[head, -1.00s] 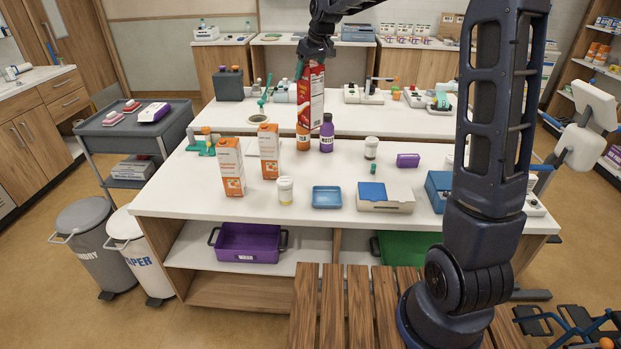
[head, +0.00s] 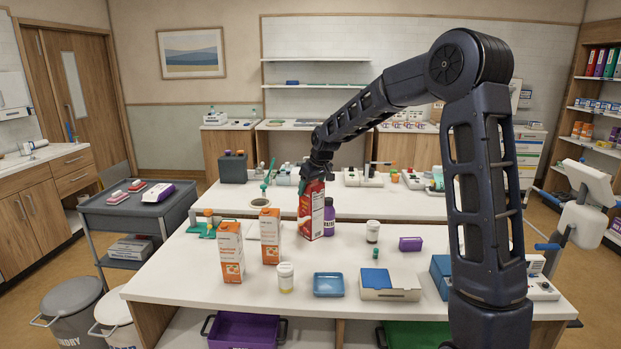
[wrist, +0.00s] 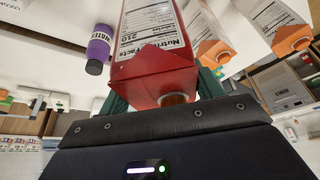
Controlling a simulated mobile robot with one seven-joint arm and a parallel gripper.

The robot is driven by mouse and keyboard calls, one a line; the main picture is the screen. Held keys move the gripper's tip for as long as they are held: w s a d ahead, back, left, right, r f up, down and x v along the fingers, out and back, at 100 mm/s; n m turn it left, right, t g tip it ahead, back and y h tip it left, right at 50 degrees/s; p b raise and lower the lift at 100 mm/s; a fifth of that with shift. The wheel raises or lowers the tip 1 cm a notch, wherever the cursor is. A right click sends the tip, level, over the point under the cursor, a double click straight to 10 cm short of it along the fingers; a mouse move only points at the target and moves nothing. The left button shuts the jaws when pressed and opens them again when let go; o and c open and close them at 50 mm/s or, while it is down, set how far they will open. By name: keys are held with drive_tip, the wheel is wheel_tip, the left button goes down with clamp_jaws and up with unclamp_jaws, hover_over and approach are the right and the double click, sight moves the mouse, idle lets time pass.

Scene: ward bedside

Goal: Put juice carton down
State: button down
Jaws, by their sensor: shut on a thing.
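The red juice carton (head: 311,212), with a white nutrition panel, is upright in the head view, beside the purple water bottle (head: 328,216). My gripper (head: 311,184) is shut on the carton's top end. The carton's base is at about the level of the near counter (head: 200,275); I cannot tell whether it touches. In the wrist view the red carton (wrist: 155,75) fills the middle between my fingers, and the water bottle (wrist: 98,50) is to its left. The fingers are partly hidden behind the carton.
Two orange-and-white cartons (head: 230,252) (head: 270,236) stand left of the red one. A white jar (head: 285,277), blue tray (head: 328,284), box with a blue top (head: 388,284) and purple box (head: 410,244) stand around it. Bare counter lies in front of the red carton.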

sight(311, 217)
wheel_tip(311, 217, down, 12)
drive_tip(key=shift+f, duration=0.15)
idle(0.6)
drive_tip(key=shift+f, duration=0.15)
drive_tip(key=shift+c, duration=1.4)
unclamp_jaws()
